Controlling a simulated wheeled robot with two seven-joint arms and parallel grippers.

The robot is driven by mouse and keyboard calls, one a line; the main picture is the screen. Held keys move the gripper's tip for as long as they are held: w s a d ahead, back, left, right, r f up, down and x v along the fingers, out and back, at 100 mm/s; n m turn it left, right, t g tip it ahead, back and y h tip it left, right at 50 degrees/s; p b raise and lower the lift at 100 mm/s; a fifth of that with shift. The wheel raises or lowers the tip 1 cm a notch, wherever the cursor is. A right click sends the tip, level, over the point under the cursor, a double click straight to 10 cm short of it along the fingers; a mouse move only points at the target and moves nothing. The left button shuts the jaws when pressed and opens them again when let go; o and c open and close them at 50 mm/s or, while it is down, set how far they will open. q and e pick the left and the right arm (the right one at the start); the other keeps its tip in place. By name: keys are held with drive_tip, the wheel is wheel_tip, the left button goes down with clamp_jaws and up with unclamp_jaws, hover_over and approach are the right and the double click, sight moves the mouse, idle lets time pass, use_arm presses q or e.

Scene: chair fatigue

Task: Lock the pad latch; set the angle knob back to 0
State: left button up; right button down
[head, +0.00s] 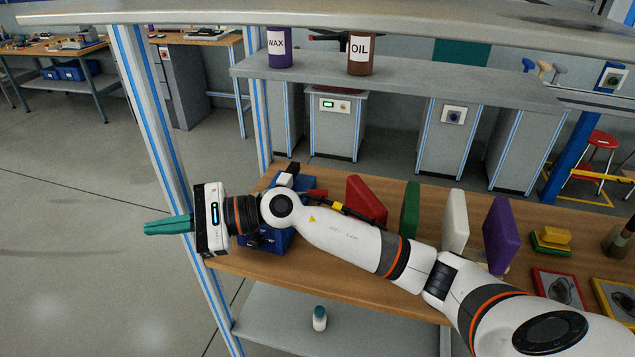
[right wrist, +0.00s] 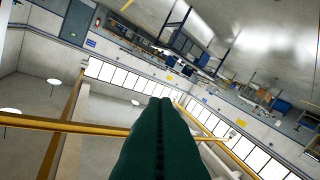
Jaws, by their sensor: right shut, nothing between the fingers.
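My right gripper (head: 148,228) has its teal fingers pressed together and empty. It points left, past the left end of the wooden bench, and hangs over open floor. Its shut fingers also fill the lower middle of the right wrist view (right wrist: 165,102). A blue device (head: 283,240) stands at the bench's left end, behind and below my right wrist. My arm hides most of it; a black and grey part (head: 288,174) shows at its top. I cannot make out the pad latch or the angle knob. My left gripper is not in view.
Red (head: 366,199), green (head: 410,210), white (head: 455,222) and purple (head: 498,235) pads stand on the bench (head: 400,297). A yellow and green block (head: 552,241) lies right. WAX (head: 281,47) and OIL (head: 360,54) containers stand on the upper shelf. A blue-striped post (head: 160,150) rises near my gripper.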

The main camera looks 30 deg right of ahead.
drive_tip(key=w+d+f+n+h, duration=0.1)
drive_tip(key=w+d+n+h, duration=0.1)
drive_tip(key=d+h, duration=0.3)
drive_tip(key=w+d+f+n+g+h, duration=0.1)
drive_tip(key=d+n+h, duration=0.3)
drive_tip(key=d, duration=0.7)
drive_tip(key=w+d+f+n+g+h, duration=0.1)
drive_tip(key=w+d+n+h, duration=0.2)
drive_tip(key=d, duration=0.5)
drive_tip(key=shift+w+d+f+n+h, duration=0.1)
drive_tip(key=shift+w+f+n+h, duration=0.15)
drive_tip(key=shift+h, duration=0.45)
drive_tip(key=shift+w+f+n+h, duration=0.15)
drive_tip(key=shift+w+h, duration=0.2)
drive_tip(key=shift+h, duration=0.35)
drive_tip(key=s+d+r+g+h, duration=0.1)
drive_tip(key=d+r+h, duration=0.2)
drive_tip(key=d, duration=0.6)
drive_tip(key=shift+d+r+h, duration=0.3)
drive_tip(key=shift+r+h, duration=0.1)
drive_tip(key=shift+r, duration=0.05)
wheel_tip(320, 180, down, 9)
drive_tip(key=p, duration=0.5)
drive_tip(key=shift+s+a, duration=0.3)
drive_tip(key=shift+s, duration=0.1)
